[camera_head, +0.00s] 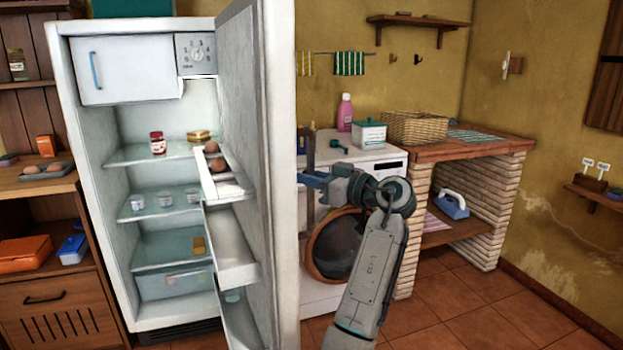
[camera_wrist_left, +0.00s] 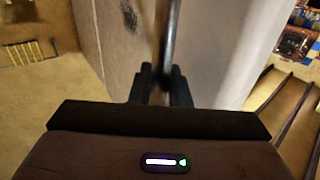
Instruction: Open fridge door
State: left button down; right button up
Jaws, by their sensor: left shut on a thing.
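The white fridge (camera_head: 60,100) stands at the left with its door (camera_head: 281,180) swung wide open, its shelves and freezer compartment exposed. The door's edge faces me, with its inner racks on the left side. The dark upright handle (camera_head: 308,140) is on the door's outer side. My left gripper (camera_head: 308,181) is shut on the handle; in the left wrist view the two black fingers (camera_wrist_left: 160,88) close around the handle bar (camera_wrist_left: 166,40), with the pale door behind. My right gripper is not in view.
A washing machine (camera_head: 390,164) stands just right of the door, behind my left arm. A brick counter (camera_head: 480,146) with a wicker basket (camera_head: 414,128) is further right. Eggs (camera_head: 212,147) sit in the door rack. The tiled floor (camera_head: 450,310) at front right is clear.

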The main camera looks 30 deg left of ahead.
pick_arm(q)
jog(key=c, duration=1.4)
grip_release()
jog(key=shift+a, duration=0.1)
jog(key=shift+c, duration=0.2)
